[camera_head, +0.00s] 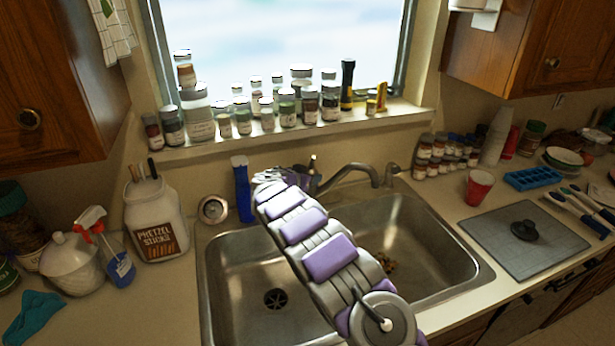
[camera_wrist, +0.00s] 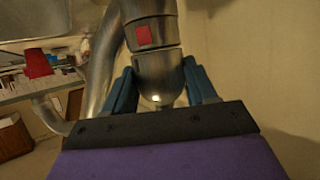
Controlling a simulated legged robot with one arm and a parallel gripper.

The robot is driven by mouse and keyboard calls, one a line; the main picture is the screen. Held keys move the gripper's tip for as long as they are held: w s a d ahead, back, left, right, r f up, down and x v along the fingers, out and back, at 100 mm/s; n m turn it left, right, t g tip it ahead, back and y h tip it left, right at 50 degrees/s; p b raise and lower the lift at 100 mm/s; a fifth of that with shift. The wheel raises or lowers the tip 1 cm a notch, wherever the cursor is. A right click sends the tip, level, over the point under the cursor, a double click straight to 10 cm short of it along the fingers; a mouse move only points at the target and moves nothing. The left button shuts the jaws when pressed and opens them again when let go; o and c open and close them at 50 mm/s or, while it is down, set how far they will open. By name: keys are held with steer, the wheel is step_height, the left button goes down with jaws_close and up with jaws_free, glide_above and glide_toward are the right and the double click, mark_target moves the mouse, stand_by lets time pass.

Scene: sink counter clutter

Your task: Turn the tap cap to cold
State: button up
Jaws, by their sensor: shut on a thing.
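The metal tap (camera_head: 350,174) stands behind the double sink, its curved spout reaching right. In the wrist view, the tap cap (camera_wrist: 160,72) is a rounded metal piece below a seam, and a red square (camera_wrist: 144,35) shows on the metal above it. My gripper (camera_wrist: 161,88) has one teal finger on each side of the cap and is shut on it. In the head view my gripper (camera_head: 268,180) is at the tap's base, partly covered by my purple and grey arm. No blue mark is visible on the tap.
Jars (camera_head: 285,107) line the windowsill behind. A pretzel jar (camera_head: 155,217) stands at left, a red cup (camera_head: 478,187) and grey board (camera_head: 520,247) at right. The sink basin (camera_head: 420,240) lies open below my arm.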

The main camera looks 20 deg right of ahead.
steer(key=shift+a, duration=0.2)
steer(key=shift+c, duration=0.8)
steer(key=shift+d+r, duration=0.15)
steer(key=shift+d, duration=0.15)
steer(key=shift+c, duration=0.2)
steer(key=shift+w+a+r, duration=0.1)
steer(key=shift+a+r, duration=0.05)
steer(key=shift+r, duration=0.05)
steer(key=o, duration=1.1)
steer(key=shift+f, duration=0.1)
steer(key=shift+c, duration=0.2)
steer(key=p+v, duration=0.1)
steer(key=v, duration=1.6)
steer(key=shift+s+a+p, duration=0.15)
steer(key=shift+s+p, duration=0.15)
